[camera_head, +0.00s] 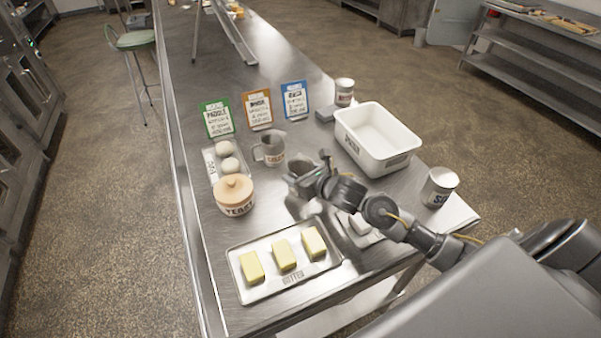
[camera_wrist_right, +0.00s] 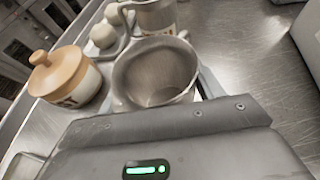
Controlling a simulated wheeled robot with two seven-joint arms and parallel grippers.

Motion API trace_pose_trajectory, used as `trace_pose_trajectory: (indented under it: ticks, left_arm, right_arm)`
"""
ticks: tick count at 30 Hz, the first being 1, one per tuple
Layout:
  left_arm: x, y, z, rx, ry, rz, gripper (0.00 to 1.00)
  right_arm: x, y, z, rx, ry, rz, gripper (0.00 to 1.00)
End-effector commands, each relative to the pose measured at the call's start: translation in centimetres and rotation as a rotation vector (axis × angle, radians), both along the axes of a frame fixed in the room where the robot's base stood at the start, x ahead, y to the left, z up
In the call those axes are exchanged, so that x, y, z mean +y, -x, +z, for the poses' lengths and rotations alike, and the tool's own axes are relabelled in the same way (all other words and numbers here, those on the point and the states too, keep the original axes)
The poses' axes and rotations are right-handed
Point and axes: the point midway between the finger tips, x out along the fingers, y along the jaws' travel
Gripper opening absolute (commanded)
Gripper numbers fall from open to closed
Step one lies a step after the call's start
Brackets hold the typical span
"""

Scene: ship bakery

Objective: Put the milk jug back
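A metal jug (camera_head: 299,170) stands at my right gripper (camera_head: 320,172), in the middle of the steel table. In the right wrist view this jug (camera_wrist_right: 155,75) shows its open mouth close in front of the gripper body. The fingers and any contact with the jug's handle are hidden, so I cannot tell whether they are closed on it. A second metal jug (camera_head: 270,148) with a label on its side stands just behind and left; it also shows in the wrist view (camera_wrist_right: 160,15). Which label the near jug bears cannot be read. My left gripper is out of view.
A yeast jar (camera_head: 234,197) and an egg tray (camera_head: 212,167) stand left. A butter tray (camera_head: 245,291) lies in front. A white tub (camera_head: 401,166) and a tin (camera_head: 439,188) stand right. Three recipe cards, including a blue one (camera_head: 295,98), stand behind. The table's left edge is close.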

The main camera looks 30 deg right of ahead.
Motion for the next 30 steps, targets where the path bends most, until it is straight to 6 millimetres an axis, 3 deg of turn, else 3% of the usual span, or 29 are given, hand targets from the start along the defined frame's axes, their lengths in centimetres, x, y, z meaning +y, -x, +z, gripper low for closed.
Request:
trace_pose_trajectory:
  ticks: [1, 4, 15, 20, 30]
  left_arm:
    - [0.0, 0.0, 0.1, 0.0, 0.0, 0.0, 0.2]
    - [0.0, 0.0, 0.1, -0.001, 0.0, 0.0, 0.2]
    - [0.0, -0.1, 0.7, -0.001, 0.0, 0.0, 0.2]
    - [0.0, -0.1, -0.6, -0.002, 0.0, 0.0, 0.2]
    - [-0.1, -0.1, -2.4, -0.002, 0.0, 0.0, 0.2]
  right_arm:
    - [0.0, 0.0, 0.0, 0.001, 0.0, 0.0, 0.74]
    - [0.0, 0.0, 0.0, 0.001, 0.0, 0.0, 0.86]
    - [0.0, 0.1, 0.6, 0.001, 0.0, 0.0, 0.86]
    - [-0.5, 2.4, 1.0, 0.0, 0.003, 0.002, 0.86]
    - [-1.6, 8.7, 3.7, 0.001, 0.003, 0.003, 0.86]
